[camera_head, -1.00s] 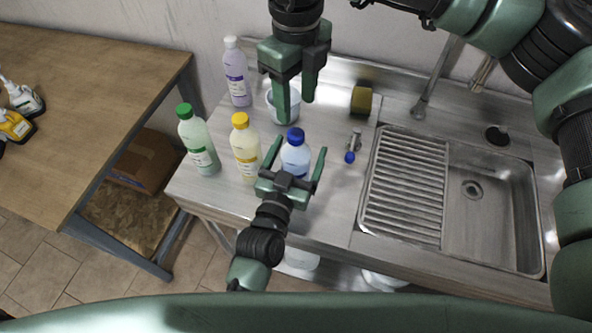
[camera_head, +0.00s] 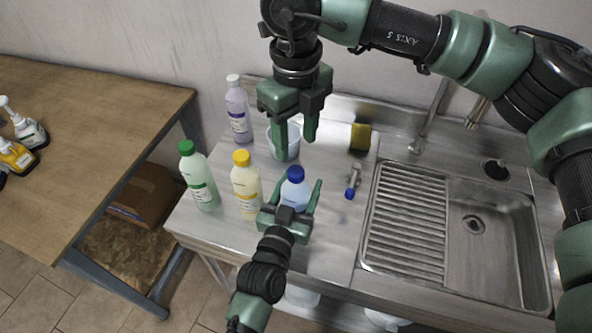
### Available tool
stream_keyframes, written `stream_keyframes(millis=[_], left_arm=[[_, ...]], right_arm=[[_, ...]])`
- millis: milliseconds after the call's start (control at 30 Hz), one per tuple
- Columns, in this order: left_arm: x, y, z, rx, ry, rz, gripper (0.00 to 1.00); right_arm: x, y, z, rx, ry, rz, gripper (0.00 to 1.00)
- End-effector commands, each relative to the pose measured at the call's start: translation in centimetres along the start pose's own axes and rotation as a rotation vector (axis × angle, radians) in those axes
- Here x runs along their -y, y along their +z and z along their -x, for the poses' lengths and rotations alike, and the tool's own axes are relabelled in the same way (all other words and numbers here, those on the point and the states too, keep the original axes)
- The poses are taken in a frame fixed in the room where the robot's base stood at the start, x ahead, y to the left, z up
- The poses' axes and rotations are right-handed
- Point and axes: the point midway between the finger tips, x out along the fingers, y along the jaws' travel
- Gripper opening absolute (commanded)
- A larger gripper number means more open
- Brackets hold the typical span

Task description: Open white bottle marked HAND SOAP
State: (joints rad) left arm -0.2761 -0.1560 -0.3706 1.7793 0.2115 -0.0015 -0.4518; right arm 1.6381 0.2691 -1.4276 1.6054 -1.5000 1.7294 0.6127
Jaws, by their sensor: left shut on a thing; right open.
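A pale bottle with a blue cap (camera_head: 296,175) stands upright on the counter's front part, its label hidden or too small to read. My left gripper (camera_head: 290,200) is shut on this bottle's body from the front, one finger on each side. My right gripper (camera_head: 297,150) points down with its fingers apart and empty. In the picture its tips are just above and behind the blue cap, apart from it. No HAND SOAP lettering is readable on any bottle.
A yellow-capped bottle (camera_head: 246,185) and a green-capped bottle (camera_head: 198,176) stand left of the blue-capped one. Behind are a purple bottle (camera_head: 238,110), a bucket (camera_head: 283,148) and a sponge (camera_head: 360,137). A small blue-tipped item (camera_head: 353,182) lies right, before the sink (camera_head: 490,240).

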Motion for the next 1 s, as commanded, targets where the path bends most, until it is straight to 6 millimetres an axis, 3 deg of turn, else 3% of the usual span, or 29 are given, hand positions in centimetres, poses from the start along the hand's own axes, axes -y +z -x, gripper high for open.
stream_keyframes(millis=[600, 800, 1000], left_arm=[[0.03, 0.03, 0.02, 0.0, 0.0, -0.001, 0.0], [0.03, 0.03, 0.01, 0.0, 0.0, -0.001, 0.0], [0.03, 0.04, 0.01, 0.001, 0.0, -0.001, 0.0]], right_arm=[[-0.07, 0.03, -0.02, -0.002, 0.001, -1.418, 0.49], [-0.02, 0.01, -0.03, -0.001, -0.002, -1.724, 0.49], [-0.01, 0.0, -0.49, -0.002, -0.002, -1.832, 0.49]])
